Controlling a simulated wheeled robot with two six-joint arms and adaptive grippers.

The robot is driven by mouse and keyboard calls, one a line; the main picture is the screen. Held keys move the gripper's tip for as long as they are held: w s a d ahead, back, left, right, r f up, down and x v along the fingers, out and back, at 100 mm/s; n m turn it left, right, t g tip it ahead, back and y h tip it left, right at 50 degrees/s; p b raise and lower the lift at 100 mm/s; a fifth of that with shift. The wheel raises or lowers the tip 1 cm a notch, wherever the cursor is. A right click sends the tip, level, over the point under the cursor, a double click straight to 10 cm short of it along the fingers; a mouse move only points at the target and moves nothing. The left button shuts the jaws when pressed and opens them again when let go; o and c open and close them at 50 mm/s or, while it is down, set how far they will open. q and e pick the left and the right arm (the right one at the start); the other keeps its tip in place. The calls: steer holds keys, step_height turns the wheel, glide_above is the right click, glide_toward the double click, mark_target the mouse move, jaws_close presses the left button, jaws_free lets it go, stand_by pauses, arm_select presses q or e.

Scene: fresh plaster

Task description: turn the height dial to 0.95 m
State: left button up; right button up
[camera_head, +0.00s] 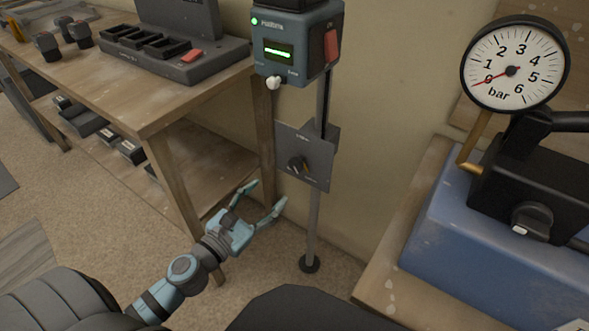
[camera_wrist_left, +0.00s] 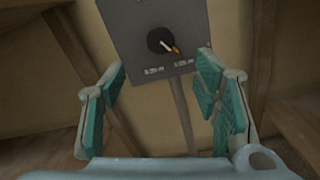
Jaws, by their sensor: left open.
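The height dial (camera_head: 297,165) is a round black knob on a grey plate (camera_head: 318,172) fixed to an upright pole. It also shows in the left wrist view (camera_wrist_left: 161,41), with a pale pointer line toward the lower right and an orange mark beside it. The scale markings are too small to read. My left gripper (camera_head: 262,198) is open and empty, below and to the left of the dial, apart from it. In the left wrist view its two teal-padded fingers (camera_wrist_left: 165,90) are spread, with the dial beyond and above them. My right gripper is not in view.
A blue-grey device (camera_head: 296,45) with a green display sits on the pole (camera_head: 313,225) above the plate. A wooden workbench (camera_head: 150,95) with a charger stands at left. A pressure gauge (camera_head: 515,62) and blue machine (camera_head: 480,255) are at right. The floor around the pole's foot looks clear.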

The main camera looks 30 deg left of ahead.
mark_target(294, 166)
arm_select(q)
steer(key=w+p, duration=0.1)
steer(key=w, duration=0.3)
steer(key=w+d+p, duration=0.1)
steer(key=w, duration=0.3)
steer(key=w+d+p, duration=0.1)
steer(key=w, duration=0.3)
steer(key=shift+w+r, duration=0.1)
steer(key=shift+a, duration=0.1)
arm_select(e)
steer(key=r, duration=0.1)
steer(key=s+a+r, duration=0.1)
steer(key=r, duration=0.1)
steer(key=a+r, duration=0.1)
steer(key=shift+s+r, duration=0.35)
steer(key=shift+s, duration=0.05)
arm_select(q)
steer(key=shift+c, duration=0.6)
steer(key=c, duration=1.1)
steer(key=shift+o, duration=0.2)
steer(key=shift+n, duration=0.4)
